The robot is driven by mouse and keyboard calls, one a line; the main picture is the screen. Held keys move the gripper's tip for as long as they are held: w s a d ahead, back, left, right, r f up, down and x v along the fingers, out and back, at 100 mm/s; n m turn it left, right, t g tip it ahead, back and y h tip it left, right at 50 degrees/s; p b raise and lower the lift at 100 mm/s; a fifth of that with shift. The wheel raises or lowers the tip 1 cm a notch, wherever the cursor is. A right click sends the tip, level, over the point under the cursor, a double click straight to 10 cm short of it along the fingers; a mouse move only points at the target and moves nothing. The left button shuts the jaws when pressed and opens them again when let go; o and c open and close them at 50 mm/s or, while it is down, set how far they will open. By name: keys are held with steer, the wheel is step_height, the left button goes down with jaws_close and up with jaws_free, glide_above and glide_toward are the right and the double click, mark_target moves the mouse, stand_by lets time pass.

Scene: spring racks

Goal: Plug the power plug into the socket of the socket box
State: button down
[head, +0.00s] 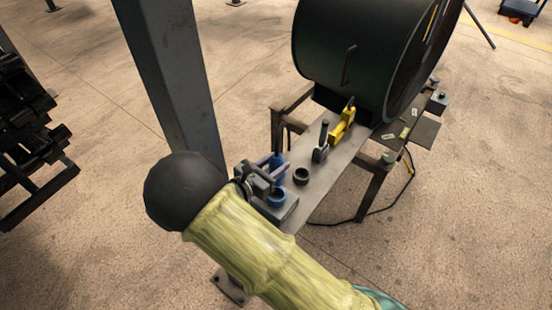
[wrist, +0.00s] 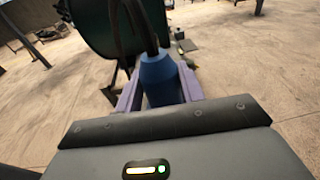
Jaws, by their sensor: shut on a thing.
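The blue power plug (head: 277,163) is held between the purple fingers of my gripper (head: 274,168). In the wrist view the plug (wrist: 160,78) sits upright-looking between the two fingers (wrist: 160,95), with a dark cable rising from its near top. The grey socket box (head: 288,211) is at the near end of the narrow bench, partly hidden by my arm. Its round blue socket (head: 277,198) shows just below the plug in the head picture. The plug looks apart from the socket; its height above the box cannot be told. The socket is not seen in the wrist view.
A black ring (head: 301,176), a dark upright tool (head: 321,146) and a yellow tool (head: 342,126) stand along the bench (head: 335,165). A large dark drum (head: 345,50) is behind. A grey post (head: 178,80) rises at the left, close to my arm.

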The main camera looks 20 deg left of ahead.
steer(key=shift+f+b, duration=2.15)
steer(key=shift+f, duration=0.75)
steer(key=shift+f+b, duration=1.25)
steer(key=shift+f, duration=1.05)
steer(key=c, duration=0.8)
jaws_free()
steer(key=shift+s, duration=0.1)
steer(key=b+v, duration=0.3)
steer(key=v, duration=1.4)
steer(key=shift+s+b, duration=0.15)
steer(key=shift+b, duration=0.25)
steer(key=shift+a, duration=0.1)
